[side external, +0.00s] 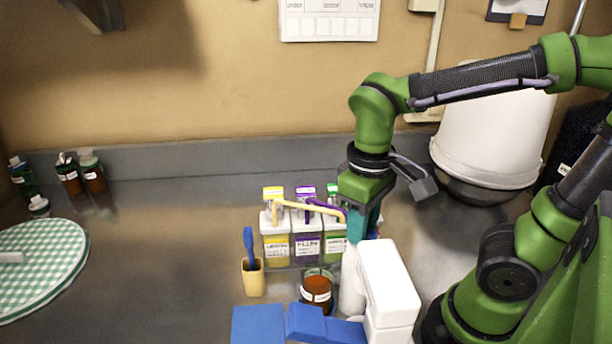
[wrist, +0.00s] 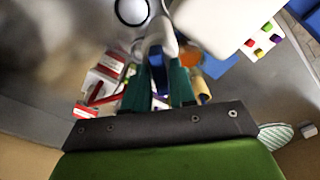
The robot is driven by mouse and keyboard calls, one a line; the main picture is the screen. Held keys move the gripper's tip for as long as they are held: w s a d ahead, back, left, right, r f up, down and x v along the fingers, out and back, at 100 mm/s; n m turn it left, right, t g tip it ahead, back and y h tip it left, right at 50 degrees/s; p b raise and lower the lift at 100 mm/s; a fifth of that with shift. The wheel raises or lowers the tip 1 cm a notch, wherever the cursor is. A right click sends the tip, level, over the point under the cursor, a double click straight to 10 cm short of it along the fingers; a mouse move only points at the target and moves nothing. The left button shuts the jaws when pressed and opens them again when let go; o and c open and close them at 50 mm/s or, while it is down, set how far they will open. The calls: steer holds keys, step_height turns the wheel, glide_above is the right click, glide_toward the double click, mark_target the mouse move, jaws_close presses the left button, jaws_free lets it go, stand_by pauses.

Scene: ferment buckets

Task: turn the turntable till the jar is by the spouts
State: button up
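The jar (side external: 316,290), dark amber with a white label, stands at the bottom centre in the side view, in front of the pump bottles. An orange round shape (wrist: 190,57) beside my fingers in the wrist view may be its top. The spouts (side external: 305,206), yellow and purple, reach out from the pump bottles (side external: 307,246) behind the jar. I cannot clearly pick out the turntable. My gripper (side external: 357,228) points down, right of the bottles, above a white bottle (side external: 351,285). In the wrist view its teal fingers are apart around a white and blue part (wrist: 158,55); contact is unclear.
A white box (side external: 388,280) stands right of the white bottle. Blue cloths (side external: 310,324) lie in front of the jar. A yellow cup (side external: 253,278) holds a blue tool. A green checked round piece (side external: 50,248) lies far left. The counter between is clear.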

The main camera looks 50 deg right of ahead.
jaws_close()
steer(key=shift+m, duration=4)
steer(key=shift+r+m, duration=0.1)
steer(key=shift+m, duration=4.9)
steer(key=shift+o, duration=1.8)
jaws_free()
